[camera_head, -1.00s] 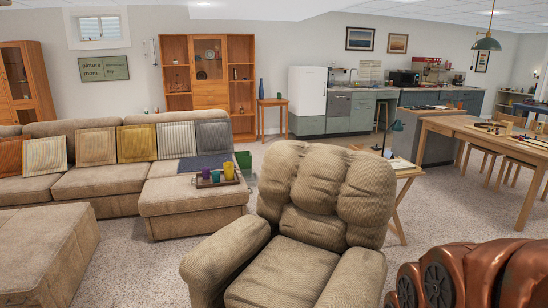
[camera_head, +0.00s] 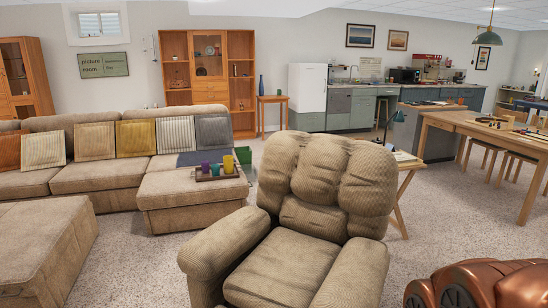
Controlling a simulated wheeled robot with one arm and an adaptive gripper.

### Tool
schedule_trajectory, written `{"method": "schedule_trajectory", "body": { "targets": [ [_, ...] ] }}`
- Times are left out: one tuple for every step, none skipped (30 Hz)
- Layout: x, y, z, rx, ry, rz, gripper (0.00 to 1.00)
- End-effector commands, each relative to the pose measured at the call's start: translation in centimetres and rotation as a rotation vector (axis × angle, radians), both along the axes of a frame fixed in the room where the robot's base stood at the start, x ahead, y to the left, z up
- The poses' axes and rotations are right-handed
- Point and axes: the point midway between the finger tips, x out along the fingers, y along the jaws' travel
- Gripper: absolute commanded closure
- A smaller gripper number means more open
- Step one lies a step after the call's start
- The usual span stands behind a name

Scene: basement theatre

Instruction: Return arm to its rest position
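A copper-coloured, ribbed part with dark round discs, which looks like part of my arm (camera_head: 490,285), shows in the bottom right corner of the head view. It is cut off by the picture's edge. My gripper and its fingers are not in view, so I cannot tell what it holds.
A beige armchair (camera_head: 300,265) stands close in front. A sectional sofa (camera_head: 100,185) and an ottoman (camera_head: 45,235) are on the left. A small side table (camera_head: 408,165) and a long wooden table (camera_head: 470,125) are on the right. Carpet (camera_head: 440,225) is clear between.

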Motion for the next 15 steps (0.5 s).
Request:
{"method": "schedule_trajectory", "body": {
  "targets": [
    [-0.1, 0.0, -1.1, 0.0, 0.006, 0.0, 0.47],
    [-0.1, 0.0, -1.4, 0.0, 0.009, 0.0, 0.47],
    [-0.1, 0.0, -1.8, 0.0, 0.013, 0.0, 0.47],
    [-0.2, 0.0, -2.1, 0.0, 0.016, 0.0, 0.47],
    [-0.2, 0.0, -2.3, 0.0, 0.018, 0.0, 0.47],
    [-0.2, 0.0, -2.7, 0.0, 0.022, 0.0, 0.47],
    [-0.3, 0.0, -3.0, 0.0, 0.025, 0.001, 0.47],
    [-0.3, 0.0, -3.2, 0.0, 0.027, 0.001, 0.47],
    [-0.3, 0.0, -3.6, 0.0, 0.031, 0.001, 0.47],
    [-0.4, 0.0, -3.7, 0.0, 0.033, 0.001, 0.47],
    [-0.4, 0.0, -3.9, 0.0, 0.035, 0.001, 0.47],
    [-0.4, 0.0, -4.2, 0.0, 0.038, 0.001, 0.47],
    [-0.5, 0.0, -4.4, 0.0, 0.04, 0.001, 0.47],
    [-0.5, 0.0, -4.6, -0.001, 0.042, 0.001, 0.47],
    [-0.5, 0.0, -4.9, -0.001, 0.045, 0.001, 0.47]
  ]
}}
